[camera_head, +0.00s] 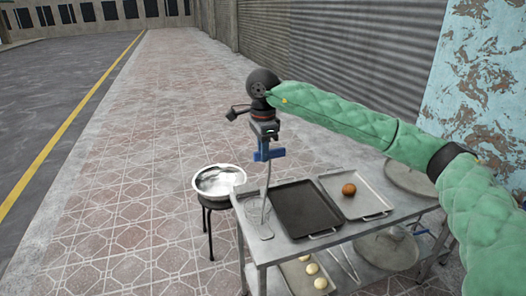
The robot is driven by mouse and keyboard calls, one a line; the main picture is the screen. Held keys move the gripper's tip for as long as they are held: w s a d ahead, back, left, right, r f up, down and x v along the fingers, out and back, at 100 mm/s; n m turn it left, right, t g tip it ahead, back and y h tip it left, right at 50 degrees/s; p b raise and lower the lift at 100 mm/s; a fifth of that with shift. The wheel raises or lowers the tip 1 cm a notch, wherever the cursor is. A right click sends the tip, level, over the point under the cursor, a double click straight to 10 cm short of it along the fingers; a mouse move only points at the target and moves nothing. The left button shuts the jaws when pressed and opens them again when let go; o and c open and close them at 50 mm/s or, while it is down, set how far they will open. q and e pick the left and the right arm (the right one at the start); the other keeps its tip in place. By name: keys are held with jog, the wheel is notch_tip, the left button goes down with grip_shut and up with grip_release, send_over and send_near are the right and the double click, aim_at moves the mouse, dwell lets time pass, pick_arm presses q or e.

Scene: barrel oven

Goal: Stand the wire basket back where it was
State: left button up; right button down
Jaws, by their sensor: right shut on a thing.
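My right gripper (268,153), with blue fingers, is above the left part of the metal table, shut on the top of a thin grey handle (267,185). The handle hangs down nearly upright to the table's left end. A faint round outline (256,207), which looks like the wire basket, shows at its lower part. A small flat grey oval (265,233) lies below it. I cannot tell whether the basket touches the tabletop. My left gripper is not in view.
A black tray (307,208) is close to the right of the handle. A lighter tray (357,200) holds a brown ball (348,189). A metal pot (218,181) stands on a black stool at left. Pale dough pieces (312,269) lie on the lower shelf.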

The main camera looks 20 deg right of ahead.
jog(key=shift+f, duration=0.1)
jog(key=c, duration=1)
grip_release()
jog(key=shift+r, duration=0.2)
jog(key=shift+r+p, duration=0.55)
jog(key=shift+r, duration=3.8)
